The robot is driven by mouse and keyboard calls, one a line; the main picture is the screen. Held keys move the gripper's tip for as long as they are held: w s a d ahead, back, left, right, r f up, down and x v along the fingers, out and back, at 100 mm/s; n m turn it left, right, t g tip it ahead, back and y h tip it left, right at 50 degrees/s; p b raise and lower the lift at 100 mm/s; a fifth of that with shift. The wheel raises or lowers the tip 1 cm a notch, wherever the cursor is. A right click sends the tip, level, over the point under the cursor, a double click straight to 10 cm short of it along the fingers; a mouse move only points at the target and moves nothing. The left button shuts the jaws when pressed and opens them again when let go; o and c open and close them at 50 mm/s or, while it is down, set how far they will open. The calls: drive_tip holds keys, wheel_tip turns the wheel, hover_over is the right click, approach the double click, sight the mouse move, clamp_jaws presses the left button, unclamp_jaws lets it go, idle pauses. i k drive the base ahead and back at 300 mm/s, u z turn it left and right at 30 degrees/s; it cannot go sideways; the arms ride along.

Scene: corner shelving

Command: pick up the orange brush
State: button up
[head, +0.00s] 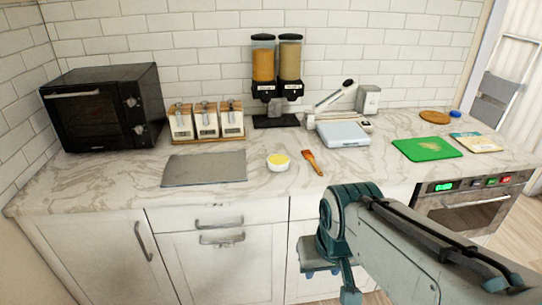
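The orange brush (313,163) lies on the marble counter (215,195) near its front edge, right of a small white bowl with yellow contents (278,162). Its wider end points toward the wall and its narrow end toward the front edge. My arm reaches in from the lower right. My gripper (320,271) seems to be at its lower end, in front of the cabinets and below the counter top. It is well apart from the brush. Its fingers are mostly hidden by my arm, and I cannot tell whether they are open.
A grey mat (204,170) lies left of the bowl. A kitchen scale (342,135) and dispensers (277,75) stand behind the brush. A green board (427,149) lies to the right. A black microwave (105,105) stands at left. The counter close around the brush is mostly clear.

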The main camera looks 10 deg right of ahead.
sight(307, 154)
drive_tip(key=k, duration=0.65)
drive_tip(key=z, duration=0.5)
drive_tip(key=i, duration=1.85)
drive_tip(key=u, duration=0.5)
